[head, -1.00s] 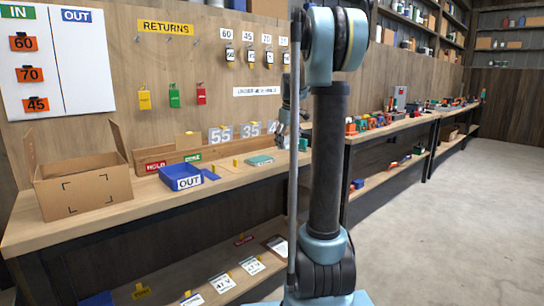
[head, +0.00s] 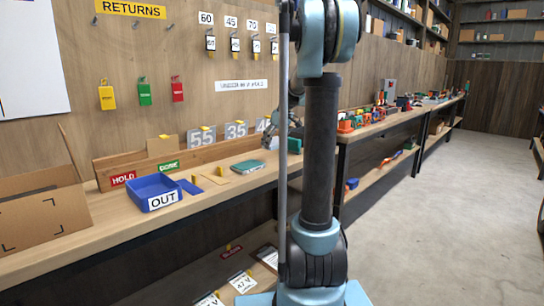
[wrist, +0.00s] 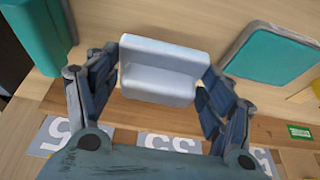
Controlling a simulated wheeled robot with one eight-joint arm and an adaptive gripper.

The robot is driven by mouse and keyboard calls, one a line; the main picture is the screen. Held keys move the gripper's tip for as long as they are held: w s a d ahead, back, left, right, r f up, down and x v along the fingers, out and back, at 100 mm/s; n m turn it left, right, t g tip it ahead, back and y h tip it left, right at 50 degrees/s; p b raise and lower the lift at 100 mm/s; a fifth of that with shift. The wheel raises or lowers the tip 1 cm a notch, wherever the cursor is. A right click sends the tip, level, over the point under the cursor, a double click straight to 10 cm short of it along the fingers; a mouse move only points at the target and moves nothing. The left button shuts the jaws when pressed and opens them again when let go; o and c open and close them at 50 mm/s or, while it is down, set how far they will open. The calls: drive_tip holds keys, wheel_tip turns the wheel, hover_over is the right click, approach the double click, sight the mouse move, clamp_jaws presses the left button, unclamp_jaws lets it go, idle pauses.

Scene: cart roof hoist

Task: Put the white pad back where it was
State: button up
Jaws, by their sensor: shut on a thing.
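The white pad (wrist: 158,72) is a pale block with a step across it. In the wrist view it sits between the two fingers of my gripper (wrist: 160,80), which is shut on it. In the head view my gripper (head: 296,130) is partly hidden behind my own arm, over the back of the bench near the number plates, and the pad cannot be made out there. In the wrist view the bench top lies beyond the pad; I cannot tell whether they touch.
A teal flat case (head: 248,166) lies on the bench; it also shows in the wrist view (wrist: 272,52). A blue OUT tray (head: 150,187) and an open cardboard box (head: 45,215) stand further left. Number plates (head: 203,138) line the back. A teal block (wrist: 38,35) is close beside my gripper.

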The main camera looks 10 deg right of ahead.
sight(273, 159)
drive_tip(key=shift+s+a+f, duration=0.1)
drive_tip(key=shift+f, duration=1.3)
drive_tip(key=shift+a+f, duration=0.1)
drive_tip(key=shift+f, duration=1.25)
drive_tip(key=o, duration=1.2)
drive_tip(key=v, duration=1.2)
drive_tip(key=s+a+f+m, duration=0.1)
drive_tip(key=s+f, duration=0.2)
drive_tip(key=s, duration=0.4)
drive_tip(key=s+a+f+m+g+h, duration=0.1)
drive_tip(key=s+f, duration=0.1)
drive_tip(key=s, duration=0.5)
drive_tip(key=s+a+f+m, duration=0.1)
drive_tip(key=s+a+f, duration=0.15)
drive_tip(key=s, duration=0.45)
drive_tip(key=s+f+m, duration=0.1)
drive_tip(key=s+f, duration=0.4)
drive_tip(key=s, duration=0.1)
drive_tip(key=s+f+m+h, duration=0.1)
drive_tip(key=s+f, duration=0.4)
drive_tip(key=s, duration=0.1)
drive_tip(key=s+d+f+m, duration=0.1)
drive_tip(key=s+f+m, duration=0.1)
drive_tip(key=s+f, duration=0.3)
drive_tip(key=shift+s+d+f+g+h, duration=0.1)
drive_tip(key=shift+s+f+g+h, duration=0.1)
drive_tip(key=shift+s, duration=0.3)
drive_tip(key=shift+s+d+f+g+h, duration=0.1)
drive_tip(key=shift+s+f+h, duration=0.1)
drive_tip(key=shift+s, duration=0.25)
